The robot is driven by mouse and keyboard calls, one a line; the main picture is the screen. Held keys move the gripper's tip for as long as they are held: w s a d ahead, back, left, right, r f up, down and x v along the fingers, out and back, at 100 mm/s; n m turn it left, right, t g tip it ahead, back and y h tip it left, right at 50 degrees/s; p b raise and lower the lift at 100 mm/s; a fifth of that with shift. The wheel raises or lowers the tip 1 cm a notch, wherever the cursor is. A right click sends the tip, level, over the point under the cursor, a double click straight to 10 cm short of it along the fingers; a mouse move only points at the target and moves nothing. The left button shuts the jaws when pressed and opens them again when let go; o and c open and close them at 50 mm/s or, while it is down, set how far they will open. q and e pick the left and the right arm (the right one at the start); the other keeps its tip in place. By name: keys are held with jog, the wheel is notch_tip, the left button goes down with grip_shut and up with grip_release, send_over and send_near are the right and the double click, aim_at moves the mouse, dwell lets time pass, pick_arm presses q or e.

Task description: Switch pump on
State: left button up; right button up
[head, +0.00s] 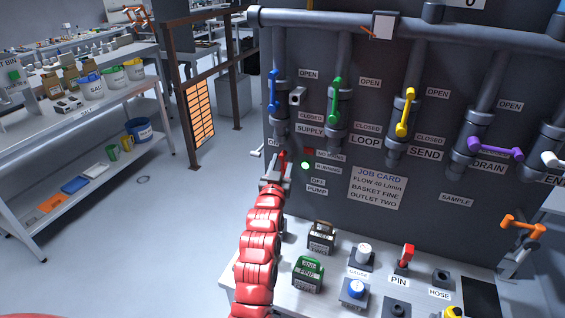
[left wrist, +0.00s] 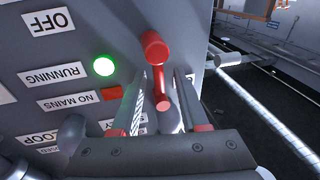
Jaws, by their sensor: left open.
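The pump switch has a red lever (left wrist: 158,70) with a rounded knob, on the dark panel. It also shows in the head view (head: 283,158), partly hidden by my gripper. My left gripper (left wrist: 158,112) is open, with one finger on each side of the lever; I cannot tell whether they touch it. In the head view my left gripper (head: 276,174) is against the panel beside the pump labels. A green lamp (left wrist: 104,66) next to the RUNNING label glows, also in the head view (head: 305,165). The red lamp (left wrist: 112,94) by NO MAINS looks dull. My right gripper is out of view.
Colored valve handles, blue (head: 273,90), green (head: 335,100) and yellow (head: 405,112), sit on pipes above. A job card (head: 377,188) is right of the switch. A shelf (head: 110,101) stands left, with open floor between.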

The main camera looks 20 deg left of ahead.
pick_arm(q)
jog(key=s+d+f+b, duration=0.1)
jog(key=s+d+b, duration=0.1)
jog(key=s, duration=1.4)
jog(key=shift+s+d+f, duration=0.35)
jog(key=shift+s+f, duration=0.05)
